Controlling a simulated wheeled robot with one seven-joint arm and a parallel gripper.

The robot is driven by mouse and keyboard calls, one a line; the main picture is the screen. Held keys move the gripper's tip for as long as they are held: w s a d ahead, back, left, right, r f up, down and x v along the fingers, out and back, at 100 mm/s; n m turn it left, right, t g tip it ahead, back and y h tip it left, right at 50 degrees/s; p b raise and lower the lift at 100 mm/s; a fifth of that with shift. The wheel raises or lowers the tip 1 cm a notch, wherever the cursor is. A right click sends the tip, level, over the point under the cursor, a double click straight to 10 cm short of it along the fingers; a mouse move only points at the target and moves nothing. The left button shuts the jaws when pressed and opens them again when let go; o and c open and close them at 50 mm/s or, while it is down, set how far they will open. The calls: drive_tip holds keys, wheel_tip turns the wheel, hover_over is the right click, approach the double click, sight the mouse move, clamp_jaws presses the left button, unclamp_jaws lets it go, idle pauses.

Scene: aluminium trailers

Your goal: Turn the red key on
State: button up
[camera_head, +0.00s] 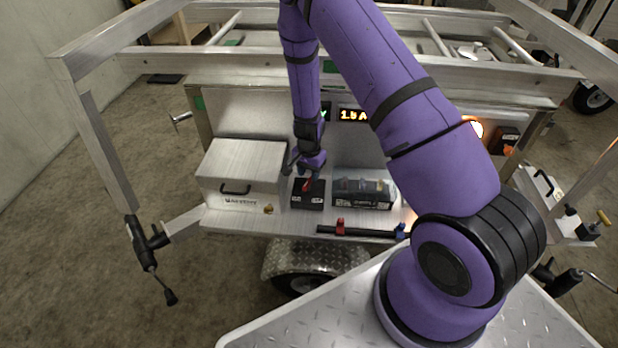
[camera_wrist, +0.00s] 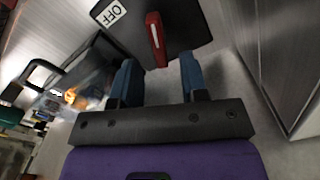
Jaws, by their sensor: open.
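The red key (camera_wrist: 155,38) is a slim red handle on a black switch box with a white "OFF" label, seen in the wrist view. In the head view the red key (camera_head: 307,184) is a small red spot on top of the black box (camera_head: 308,199). My gripper (camera_wrist: 157,80) is open, its two blue fingertips on either side of the key's near end. The key's end reaches close to the gap between the fingers. Whether a finger touches it I cannot tell. In the head view my gripper (camera_head: 303,173) is right above the black box, partly hiding it.
A metal box with a black handle (camera_head: 236,172) stands left of the switch box. A clear-covered battery (camera_head: 362,191) stands right of it. A black bar with red and blue fittings (camera_head: 360,231) lies along the front edge. A lit display (camera_head: 354,115) is behind.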

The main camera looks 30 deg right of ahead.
sight(309, 180)
wheel_tip(309, 180, up, 8)
idle(0.4)
